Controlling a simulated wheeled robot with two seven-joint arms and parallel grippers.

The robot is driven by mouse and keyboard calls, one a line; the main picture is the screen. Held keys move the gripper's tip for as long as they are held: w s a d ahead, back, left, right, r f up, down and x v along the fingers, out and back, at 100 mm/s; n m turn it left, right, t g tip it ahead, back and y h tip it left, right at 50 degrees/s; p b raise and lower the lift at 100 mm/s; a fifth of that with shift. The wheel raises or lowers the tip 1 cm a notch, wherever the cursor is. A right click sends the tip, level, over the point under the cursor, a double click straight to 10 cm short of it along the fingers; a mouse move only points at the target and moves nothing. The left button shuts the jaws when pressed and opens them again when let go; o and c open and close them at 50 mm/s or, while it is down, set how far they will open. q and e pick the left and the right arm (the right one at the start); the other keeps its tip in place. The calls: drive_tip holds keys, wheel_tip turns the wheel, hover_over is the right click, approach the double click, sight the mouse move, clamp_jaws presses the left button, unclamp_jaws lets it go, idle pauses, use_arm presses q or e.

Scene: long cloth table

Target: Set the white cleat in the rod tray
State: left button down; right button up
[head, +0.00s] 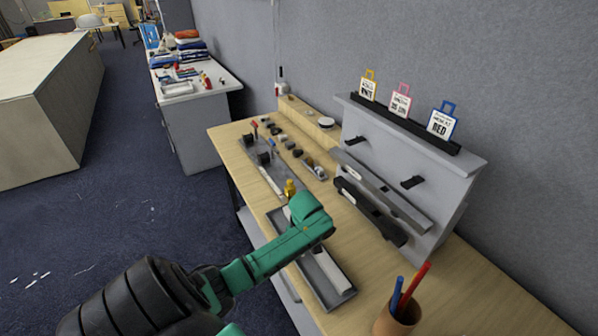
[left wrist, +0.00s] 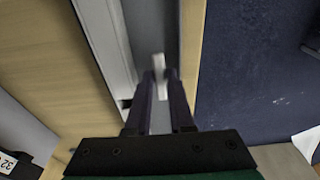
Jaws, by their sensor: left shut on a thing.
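The white cleat (left wrist: 159,66) is a small white piece between the fingertips of my left gripper (left wrist: 160,76) in the left wrist view. The gripper is shut on it and points down over the rod tray, a long grey tray (left wrist: 150,22). A long white rod (left wrist: 104,38) lies along the tray beside the cleat. I cannot tell whether the cleat touches the tray floor. My right gripper is not in view.
A grey rack (head: 420,165) with shelves, dark bars and tagged signs stands right of the tray. A brown cup (head: 398,318) with pens stands near the front. Several small parts and a gold piece (head: 290,188) lie farther back. The table edge runs close by the tray.

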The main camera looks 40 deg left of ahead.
use_arm(q)
drive_tip(key=c, duration=0.8)
unclamp_jaws()
drive_tip(key=shift+r, duration=0.2)
drive_tip(key=r, duration=0.4)
drive_tip(key=d+r, duration=0.1)
drive_tip(key=r, duration=0.7)
drive_tip(key=shift+s+d+r, duration=0.25)
drive_tip(key=shift+d+r, duration=0.05)
drive_tip(key=shift+d, duration=0.1)
drive_tip(key=shift+f, duration=0.1)
